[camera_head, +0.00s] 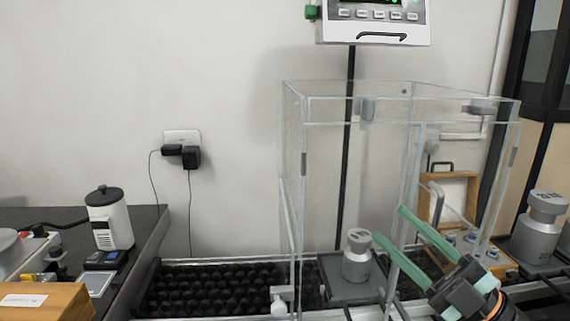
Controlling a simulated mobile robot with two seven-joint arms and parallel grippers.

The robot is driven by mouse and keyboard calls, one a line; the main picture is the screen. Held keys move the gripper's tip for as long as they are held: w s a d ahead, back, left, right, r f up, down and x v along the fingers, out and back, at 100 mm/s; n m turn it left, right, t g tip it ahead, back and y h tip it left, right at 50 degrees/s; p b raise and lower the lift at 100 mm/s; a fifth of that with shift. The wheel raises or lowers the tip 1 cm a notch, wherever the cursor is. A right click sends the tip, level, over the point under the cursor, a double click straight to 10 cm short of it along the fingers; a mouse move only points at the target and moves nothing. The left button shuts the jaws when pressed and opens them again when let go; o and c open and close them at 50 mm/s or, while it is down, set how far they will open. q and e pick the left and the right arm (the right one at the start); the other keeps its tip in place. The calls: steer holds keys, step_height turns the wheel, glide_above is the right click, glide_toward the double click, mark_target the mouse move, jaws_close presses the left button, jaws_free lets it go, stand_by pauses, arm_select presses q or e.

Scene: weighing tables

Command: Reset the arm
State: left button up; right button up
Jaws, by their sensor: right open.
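My right gripper (391,223) has two green fingers, spread apart and empty. It comes in from the lower right and points up and left. Its fingertips are just right of a grey metal weight (357,264) in the picture and do not hold it. The weight stands upright on the dark pan (345,291) of the balance, inside a clear glass case (335,180). A glass edge crosses the fingers, and I cannot tell how far they reach into the case. My left gripper is not in view.
The balance display (373,22) is above the case. A larger grey weight (540,228) and a wooden box (452,195) are at the right. A black table (150,214) at the left holds a white-and-black device (110,219). A black bumpy mat (215,289) lies between.

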steer(key=d+f+m+t+h, duration=0.25)
steer(key=f+m+h, duration=1.55)
steer(key=f, duration=1.2)
steer(key=s+a+f+m+g+y, duration=0.1)
steer(key=s+a+f+m+g, duration=0.2)
steer(key=s+f, duration=0.55)
steer(key=s+a+f+g+y, duration=0.25)
steer(key=s+f+g, duration=0.4)
steer(key=f, duration=0.35)
arm_select(q)
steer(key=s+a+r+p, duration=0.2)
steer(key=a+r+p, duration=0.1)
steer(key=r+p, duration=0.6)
steer(key=p, duration=0.3)
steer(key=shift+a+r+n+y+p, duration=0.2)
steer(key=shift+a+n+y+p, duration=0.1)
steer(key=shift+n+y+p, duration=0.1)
arm_select(e)
steer(key=s+d+r+t+h, duration=0.1)
steer(key=d+r+h, duration=0.1)
steer(key=r, duration=0.8)
steer(key=shift+d+r+m+t, duration=0.2)
steer(key=shift+d+m+t, duration=0.1)
steer(key=shift+d, duration=0.35)
